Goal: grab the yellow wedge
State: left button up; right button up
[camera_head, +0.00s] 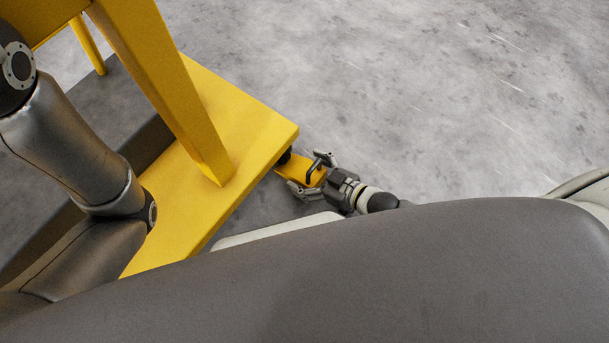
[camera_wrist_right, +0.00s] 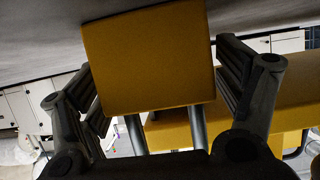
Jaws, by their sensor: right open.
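The yellow wedge (camera_head: 291,167) lies on the floor by the corner of a yellow frame, close to a dark wheel. My right gripper (camera_head: 313,174) is open, with one finger on each side of the wedge's near end. In the right wrist view the wedge (camera_wrist_right: 150,60) fills the gap between the open fingers of the right gripper (camera_wrist_right: 158,75). Two grey rods (camera_wrist_right: 197,127) show below the wedge, seemingly part of its handle. I cannot tell whether a finger touches it. My left gripper is out of view; only its arm shows at the left.
The yellow frame (camera_head: 240,120), with a broad base and slanted post, stands directly left of the wedge. Its dark wheel (camera_head: 284,157) is beside the wedge. Open grey floor (camera_head: 430,90) lies at the right and back. White cabinets (camera_wrist_right: 25,107) show in the wrist view's background.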

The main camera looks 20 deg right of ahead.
jog(key=shift+w+a+f, duration=0.15)
jog(key=shift+w+a, duration=0.15)
jog(key=c, duration=1.3)
jog(key=shift+c, duration=0.2)
